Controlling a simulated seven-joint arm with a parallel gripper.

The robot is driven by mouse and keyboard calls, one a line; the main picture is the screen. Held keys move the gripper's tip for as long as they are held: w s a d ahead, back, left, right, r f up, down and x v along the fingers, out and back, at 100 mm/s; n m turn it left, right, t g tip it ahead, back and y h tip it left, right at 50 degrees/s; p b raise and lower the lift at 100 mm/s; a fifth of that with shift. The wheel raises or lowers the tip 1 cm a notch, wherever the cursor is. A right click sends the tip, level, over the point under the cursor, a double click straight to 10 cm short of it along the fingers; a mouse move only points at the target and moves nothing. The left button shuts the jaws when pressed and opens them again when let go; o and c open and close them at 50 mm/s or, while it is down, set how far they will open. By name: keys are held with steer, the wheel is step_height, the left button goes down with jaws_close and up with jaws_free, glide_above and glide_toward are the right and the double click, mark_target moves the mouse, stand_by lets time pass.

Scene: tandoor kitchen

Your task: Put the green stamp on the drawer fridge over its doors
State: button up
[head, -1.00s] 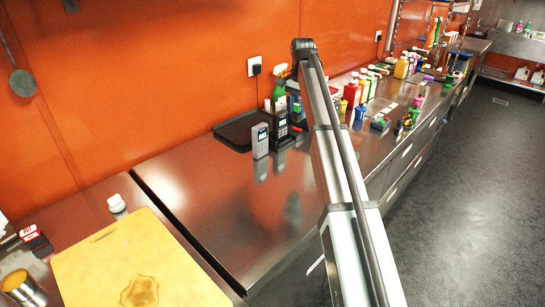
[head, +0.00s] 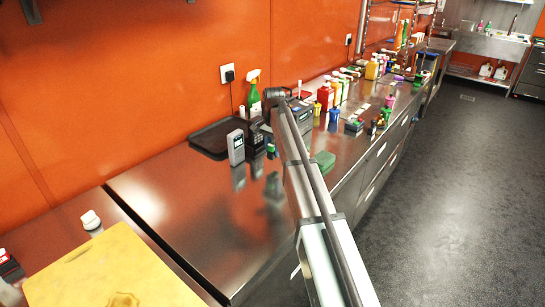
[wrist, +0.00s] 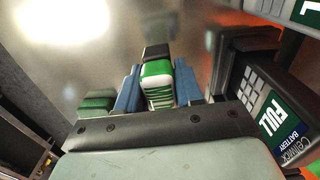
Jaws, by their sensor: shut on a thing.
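My gripper (wrist: 158,95) is shut on the green stamp (wrist: 158,70), a green and white block with a dark end, between two blue fingers in the wrist view. In the head view a small green piece (head: 271,150) shows beside my arm, by the black handset; most of my gripper is hidden there. The drawer fridge appears to be part of the long steel counter, with a bare top (head: 185,190) and steel fronts (head: 377,157) facing the aisle.
A grey device (head: 236,147) and a black handset (head: 257,138) stand by a black tray (head: 208,140). A green block (head: 323,160) lies near the counter's front edge. Several bottles (head: 325,97) stand farther along. The near steel top is clear.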

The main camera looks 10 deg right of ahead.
mark_target(273, 155)
steer(key=shift+f, duration=1.85)
steer(key=shift+f, duration=0.15)
steer(key=o, duration=1)
steer(key=shift+o, duration=0.2)
step_height(273, 155, up, 12)
steer(key=shift+r, duration=0.2)
